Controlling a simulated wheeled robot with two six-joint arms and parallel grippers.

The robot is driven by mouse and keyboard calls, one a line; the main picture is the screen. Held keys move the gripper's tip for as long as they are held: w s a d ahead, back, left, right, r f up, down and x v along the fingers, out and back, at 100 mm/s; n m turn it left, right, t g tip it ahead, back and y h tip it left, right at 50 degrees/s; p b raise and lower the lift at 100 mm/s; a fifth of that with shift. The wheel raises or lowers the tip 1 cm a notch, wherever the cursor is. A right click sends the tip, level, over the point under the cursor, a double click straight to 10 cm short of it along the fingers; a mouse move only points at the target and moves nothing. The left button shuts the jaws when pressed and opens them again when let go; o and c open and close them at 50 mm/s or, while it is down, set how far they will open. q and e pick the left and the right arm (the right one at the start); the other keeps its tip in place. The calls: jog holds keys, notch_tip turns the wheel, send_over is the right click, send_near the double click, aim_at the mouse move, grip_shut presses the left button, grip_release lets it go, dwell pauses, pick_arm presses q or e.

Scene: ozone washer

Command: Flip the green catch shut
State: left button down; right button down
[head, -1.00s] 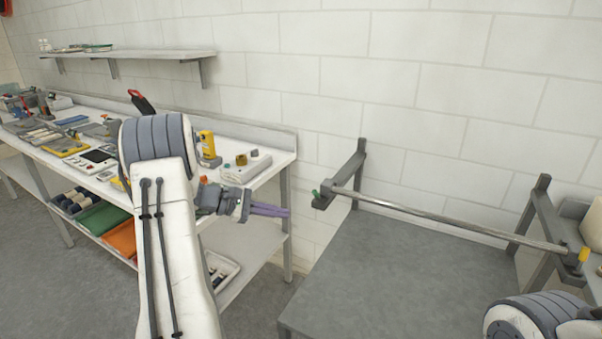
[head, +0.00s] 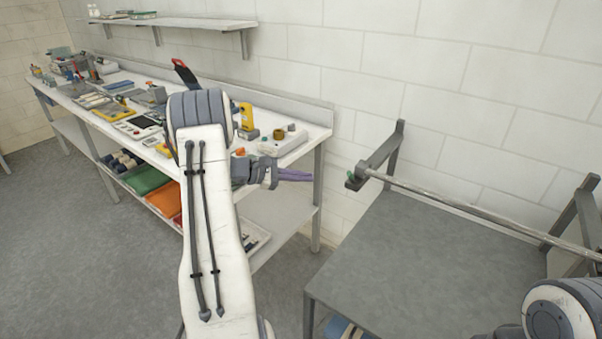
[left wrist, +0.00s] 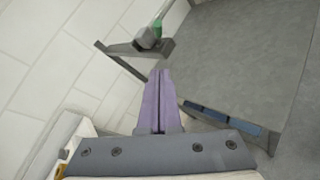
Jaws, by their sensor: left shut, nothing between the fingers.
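The green catch (head: 351,176) is a small piece at the near end of the left grey bracket (head: 380,155), beside the end of a metal bar (head: 460,210). It also shows in the left wrist view (left wrist: 157,24), near the top. My left gripper (head: 311,176) is shut and empty, a short way left of the catch and apart from it. In the left wrist view its purple fingers (left wrist: 160,72) are together and point toward the bracket. Whether the catch is flipped up or down is too small to tell. My right gripper is not in view.
A grey table (head: 420,270) stands under the bar. A second bracket (head: 588,205) holds the bar's right end. A white workbench (head: 290,150) crowded with tools stands at the left. A gap separates bench and table.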

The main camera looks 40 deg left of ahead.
aim_at(350, 175)
pick_arm(q)
jog(key=w+d+p, duration=0.3)
jog(key=w+d, duration=0.3)
jog(key=d, duration=0.1)
jog(key=shift+f, duration=0.15)
jog(key=shift+w, duration=0.1)
jog(key=shift+a, duration=0.1)
jog(key=shift+w+r+g+p, duration=0.1)
jog(key=shift+r+g+p, duration=0.1)
jog(key=shift+g+p, duration=0.35)
jog(key=shift+w+r+n+p, duration=0.15)
jog(key=shift+n+p, duration=0.15)
jog(key=shift+p, duration=0.2)
